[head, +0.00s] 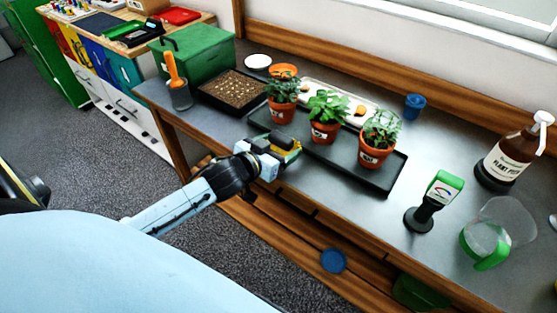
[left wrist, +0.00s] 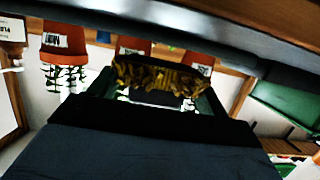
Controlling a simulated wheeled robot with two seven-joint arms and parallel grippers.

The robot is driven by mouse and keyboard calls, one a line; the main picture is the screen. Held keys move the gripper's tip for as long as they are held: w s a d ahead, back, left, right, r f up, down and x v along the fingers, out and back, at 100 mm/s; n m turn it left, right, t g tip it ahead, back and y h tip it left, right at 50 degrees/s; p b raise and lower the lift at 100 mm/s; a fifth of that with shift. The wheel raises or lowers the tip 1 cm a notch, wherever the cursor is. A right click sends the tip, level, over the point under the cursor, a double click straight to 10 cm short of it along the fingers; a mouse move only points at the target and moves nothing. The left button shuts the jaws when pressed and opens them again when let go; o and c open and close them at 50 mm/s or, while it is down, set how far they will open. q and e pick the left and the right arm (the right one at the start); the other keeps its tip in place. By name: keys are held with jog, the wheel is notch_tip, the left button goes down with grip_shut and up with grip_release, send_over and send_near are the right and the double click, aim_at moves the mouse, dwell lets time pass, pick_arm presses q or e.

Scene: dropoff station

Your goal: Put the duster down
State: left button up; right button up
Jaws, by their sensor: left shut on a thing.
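My left gripper (head: 272,157) reaches in from the left to the front edge of the grey bench (head: 225,116). It is shut on the duster (head: 289,145), which shows as a small yellow and dark green piece at the fingertips, in front of the black plant tray. In the left wrist view the duster (left wrist: 160,76) shows as a yellow-brown fringe between the dark fingers (left wrist: 155,99). Its handle is hidden. I cannot tell whether the duster touches the bench or tray. My right gripper is not in view.
Potted plants (head: 323,132) stand in the black tray (head: 374,181). A seed tray (head: 213,101), green box (head: 200,47) and orange-handled tool in a cup (head: 174,82) stand left. A green-topped meter (head: 440,190), jug (head: 472,243) and spray bottle (head: 503,160) stand right.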

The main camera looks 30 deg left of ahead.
pick_arm(q)
notch_tip(320, 180, down, 3)
jog(key=shift+f+b, duration=0.1)
jog(key=shift+b, duration=0.35)
jog(key=shift+f, duration=0.4)
jog(key=o, duration=1)
jog(key=shift+f, duration=0.1)
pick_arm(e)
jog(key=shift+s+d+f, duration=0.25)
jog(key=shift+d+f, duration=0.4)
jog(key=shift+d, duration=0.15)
